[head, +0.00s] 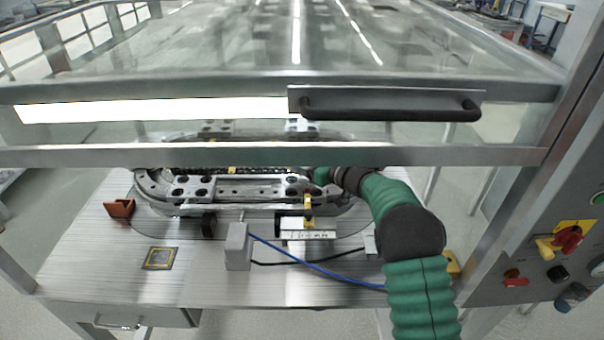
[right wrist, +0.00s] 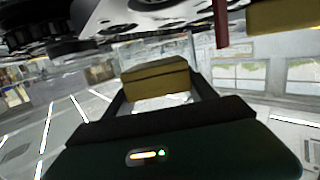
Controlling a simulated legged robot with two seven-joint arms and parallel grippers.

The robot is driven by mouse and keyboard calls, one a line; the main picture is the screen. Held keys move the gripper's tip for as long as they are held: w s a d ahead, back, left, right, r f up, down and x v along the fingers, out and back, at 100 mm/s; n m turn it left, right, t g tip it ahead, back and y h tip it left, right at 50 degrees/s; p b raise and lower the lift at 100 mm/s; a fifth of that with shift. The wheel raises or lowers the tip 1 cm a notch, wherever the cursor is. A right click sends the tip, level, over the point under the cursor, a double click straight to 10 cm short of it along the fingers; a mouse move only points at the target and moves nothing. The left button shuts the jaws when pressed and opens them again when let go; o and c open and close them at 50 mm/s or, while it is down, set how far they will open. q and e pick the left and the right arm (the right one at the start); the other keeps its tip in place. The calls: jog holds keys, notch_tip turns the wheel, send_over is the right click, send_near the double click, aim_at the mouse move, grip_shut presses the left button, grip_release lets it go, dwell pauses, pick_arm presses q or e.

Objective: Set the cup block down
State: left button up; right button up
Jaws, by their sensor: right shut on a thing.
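My right gripper (right wrist: 158,92) is shut on a yellow-brown block (right wrist: 156,80) with a dark line across it, seen between the two dark fingers in the right wrist view. I take it to be the cup block; no cup hollow shows from this side. In the head view my right arm reaches under the raised glass cover to the right part of the ring track (head: 235,190). There the fingers and the held block are hidden, so I cannot tell whether the block touches anything. My left gripper is not in view.
The glass cover's frame and black handle (head: 390,109) cross above my arm. A brown block (head: 120,208), a grey box (head: 238,247) and a blue cable (head: 320,270) lie on the metal table (head: 110,260). A control panel (head: 560,260) stands at the right. The table's front left is mostly clear.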

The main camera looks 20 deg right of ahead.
jog(key=f, duration=0.4)
jog(key=shift+d+b, duration=0.25)
jog(key=shift+b, duration=0.15)
jog(key=o, duration=1.5)
jog(key=shift+a, duration=0.15)
jog(key=shift+r, duration=0.1)
jog(key=p+v, duration=0.1)
jog(key=v, duration=0.6)
jog(key=shift+s+d, duration=0.25)
